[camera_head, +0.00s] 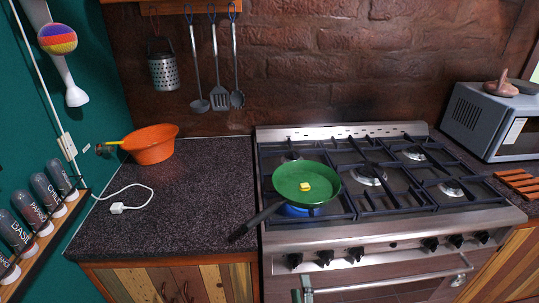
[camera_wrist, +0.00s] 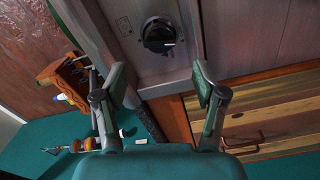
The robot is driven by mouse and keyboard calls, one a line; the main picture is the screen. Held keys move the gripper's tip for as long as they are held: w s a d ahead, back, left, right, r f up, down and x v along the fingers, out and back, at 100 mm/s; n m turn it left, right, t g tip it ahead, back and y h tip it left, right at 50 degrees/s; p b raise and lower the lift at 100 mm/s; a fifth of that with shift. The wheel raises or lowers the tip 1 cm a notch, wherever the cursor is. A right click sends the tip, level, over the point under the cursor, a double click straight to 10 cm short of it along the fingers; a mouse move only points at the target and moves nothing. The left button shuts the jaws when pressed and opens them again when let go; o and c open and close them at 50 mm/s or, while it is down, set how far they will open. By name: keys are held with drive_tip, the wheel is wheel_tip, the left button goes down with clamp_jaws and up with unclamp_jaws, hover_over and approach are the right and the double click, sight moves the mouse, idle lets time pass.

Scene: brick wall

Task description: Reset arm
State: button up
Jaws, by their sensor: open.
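My gripper (camera_wrist: 160,84) shows in the wrist view with its two fingers spread wide and nothing between the tips. A black stove knob (camera_wrist: 159,36) on the steel front panel lies beyond the fingertips, apart from them. I cannot make out my gripper clearly in the head view. The green pan (camera_head: 306,184) sits on the front left burner of the stove (camera_head: 400,225), with a small yellow piece (camera_head: 305,187) in it. Blue shows under the pan's rim.
An orange colander (camera_head: 151,145) and a white plug with cord (camera_head: 118,208) lie on the dark counter (camera_head: 200,185). Spice jars (camera_head: 48,190) line the left wall. Utensils (camera_head: 218,97) hang at the back. A microwave (camera_head: 492,117) stands at right. The oven handle (camera_head: 395,283) juts out in front.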

drive_tip(key=s+d+f+m+g+y, duration=0.1)
drive_tip(key=s+d+f+m, duration=0.15)
drive_tip(key=s, duration=0.85)
drive_tip(key=s+d+f+m+g, duration=0.1)
drive_tip(key=s+m, duration=0.2)
drive_tip(key=s, duration=0.8)
drive_tip(key=s+d+r+m, duration=0.1)
drive_tip(key=s+r+m, duration=0.3)
drive_tip(key=s, duration=0.5)
drive_tip(key=s+d+r+m+g+h, duration=0.1)
drive_tip(key=s+r+m, duration=0.4)
drive_tip(key=s+r, duration=0.3)
drive_tip(key=shift+s+d, duration=0.15)
drive_tip(key=shift+s, duration=0.4)
